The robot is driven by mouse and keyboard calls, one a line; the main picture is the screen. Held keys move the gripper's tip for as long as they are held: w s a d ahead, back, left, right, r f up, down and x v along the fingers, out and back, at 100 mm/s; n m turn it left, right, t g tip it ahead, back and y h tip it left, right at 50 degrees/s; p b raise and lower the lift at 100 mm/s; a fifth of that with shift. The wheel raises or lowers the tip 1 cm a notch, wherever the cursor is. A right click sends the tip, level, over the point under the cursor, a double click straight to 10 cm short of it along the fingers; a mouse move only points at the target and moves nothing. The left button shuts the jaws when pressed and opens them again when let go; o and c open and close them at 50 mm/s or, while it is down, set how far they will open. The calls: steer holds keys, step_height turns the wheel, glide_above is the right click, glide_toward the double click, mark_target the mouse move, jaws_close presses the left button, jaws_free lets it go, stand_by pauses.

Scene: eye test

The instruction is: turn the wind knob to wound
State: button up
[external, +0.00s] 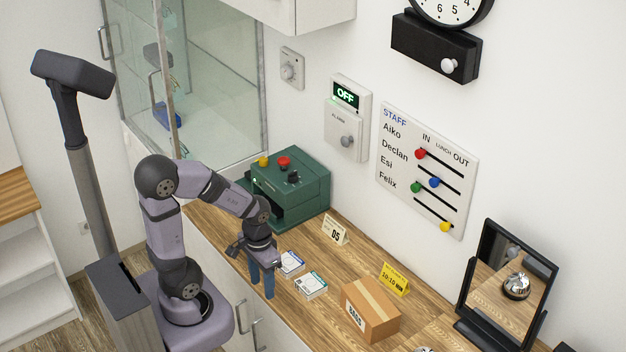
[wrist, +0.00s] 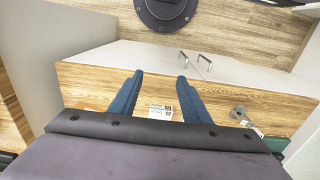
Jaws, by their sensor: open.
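A black box (external: 430,48) is mounted on the wall under the round clock (external: 452,10) at the upper right of the external view. A pale round knob (external: 449,65) sticks out of its front and looks like the wind knob; any marking for wound is too small to read. My gripper (external: 262,284) is low over the wooden counter, far to the left of and below this knob. Its blue fingers point down and are apart, with nothing held between them. The wrist view shows the open fingers (wrist: 160,84) above the counter; the knob is not visible there.
Other wall controls are a grey dial (external: 290,68) and an alarm panel (external: 346,130) reading OFF. The staff board (external: 428,165) has coloured sliders. A green machine (external: 290,185), cards (external: 311,286), a cardboard box (external: 371,310), a yellow sign (external: 395,279) and a mirror (external: 505,285) stand on the counter.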

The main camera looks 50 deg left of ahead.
step_height(320, 180, up, 6)
steer(key=m+t+y+b, duration=0.6)
steer(key=m+t+b, duration=0.7)
steer(key=m, duration=1.1)
glide_above(263, 162)
steer(key=s+d, duration=0.3)
steer(key=d, duration=0.2)
steer(key=t, duration=0.1)
steer(key=s+a+f+m+t+h, duration=0.1)
steer(key=m, duration=0.2)
steer(key=s+a+f+m+t+b, duration=0.1)
steer(key=f+m, duration=0.1)
steer(key=m, duration=0.1)
steer(key=a+f+m+t+h, duration=0.1)
steer(key=a+f+m, duration=0.1)
steer(key=m, duration=0.1)
steer(key=shift+s+f+t+h+b, duration=0.15)
steer(key=shift+s+t+h+b, duration=0.15)
steer(key=shift+s+b, duration=0.1)
steer(key=shift+w+a+p, duration=0.25)
steer(key=shift+w+p, duration=0.15)
steer(key=shift+w, duration=0.8)
steer(key=shift+w+a+p, duration=0.2)
steer(key=shift+w+p, duration=0.2)
steer(key=shift+w, duration=0.8)
steer(key=shift+w+a+p, duration=0.25)
steer(key=shift+w+p, duration=0.15)
steer(key=shift+w, duration=0.8)
